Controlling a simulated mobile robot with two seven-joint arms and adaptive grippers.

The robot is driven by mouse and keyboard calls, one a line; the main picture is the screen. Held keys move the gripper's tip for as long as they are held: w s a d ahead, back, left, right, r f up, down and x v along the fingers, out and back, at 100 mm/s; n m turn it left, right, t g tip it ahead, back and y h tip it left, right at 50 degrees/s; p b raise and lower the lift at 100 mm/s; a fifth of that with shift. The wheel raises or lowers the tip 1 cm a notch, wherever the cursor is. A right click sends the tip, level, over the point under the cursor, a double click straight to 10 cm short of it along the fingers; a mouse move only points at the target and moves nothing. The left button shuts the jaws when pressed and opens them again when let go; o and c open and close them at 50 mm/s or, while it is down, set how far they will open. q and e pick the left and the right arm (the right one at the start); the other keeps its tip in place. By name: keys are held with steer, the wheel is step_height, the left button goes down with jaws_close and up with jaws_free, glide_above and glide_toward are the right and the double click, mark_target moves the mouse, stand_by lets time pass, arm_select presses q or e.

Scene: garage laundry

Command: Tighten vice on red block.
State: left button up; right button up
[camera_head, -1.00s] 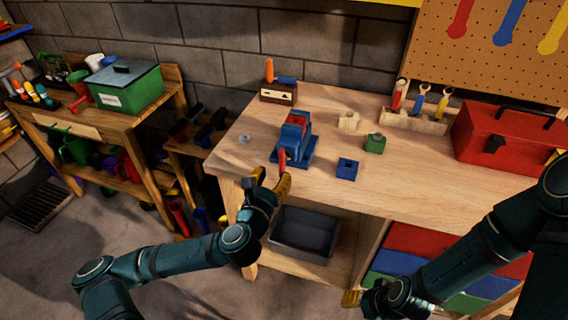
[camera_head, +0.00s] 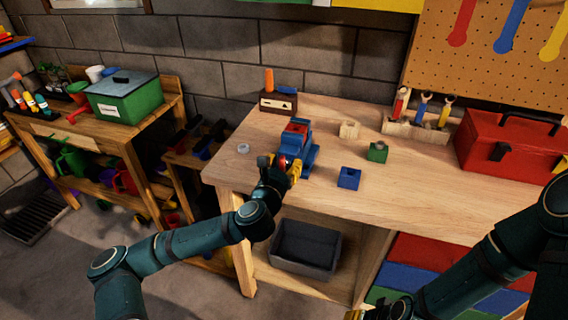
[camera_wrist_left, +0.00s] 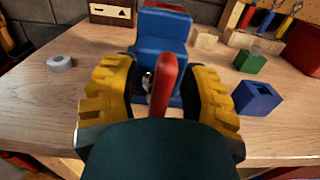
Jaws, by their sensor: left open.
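The blue vice (camera_head: 298,143) stands near the left part of the workbench top, and it also shows in the left wrist view (camera_wrist_left: 163,38). The red block (camera_head: 296,126) sits at the top of the vice, between its jaws as far as I can see. The vice's red handle (camera_wrist_left: 164,82) points toward me in the left wrist view. My left gripper (camera_head: 287,167) is open at the front of the vice, with its yellow fingers (camera_wrist_left: 160,95) on either side of the red handle. Contact with the handle is not clear. My right gripper (camera_head: 368,312) is low at the bottom edge, mostly cut off.
A blue block (camera_head: 348,178), a green block (camera_head: 377,152) and a wooden block (camera_head: 349,129) lie right of the vice. A grey ring (camera_head: 243,148) lies left. A red toolbox (camera_head: 508,145) stands far right. A grey bin (camera_head: 306,247) is below the workbench (camera_head: 440,190).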

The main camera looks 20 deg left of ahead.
arm_select(q)
jaws_close()
steer(key=shift+d+r+m+p, duration=0.1)
steer(key=shift+d+m+p, duration=0.05)
steer(key=shift+m+p, duration=0.95)
steer(key=m+p, duration=0.1)
steer(key=m, duration=0.2)
steer(key=shift+d+m+p, duration=0.2)
steer(key=shift+m+p, duration=0.1)
steer(key=shift+p, duration=0.1)
steer(key=shift+m, duration=0.5)
steer(key=m, duration=0.1)
steer(key=m+p, duration=0.1)
steer(key=m, duration=0.1)
steer(key=shift+d+f+m+p, duration=0.25)
steer(key=shift+f+m+p, duration=0.05)
steer(key=shift+f, duration=0.05)
steer(key=shift+d+f+m, duration=0.1)
steer(key=shift+f+m, duration=0.1)
steer(key=shift+m, duration=0.75)
steer(key=shift+f+m, duration=0.2)
steer(key=shift+m, duration=0.75)
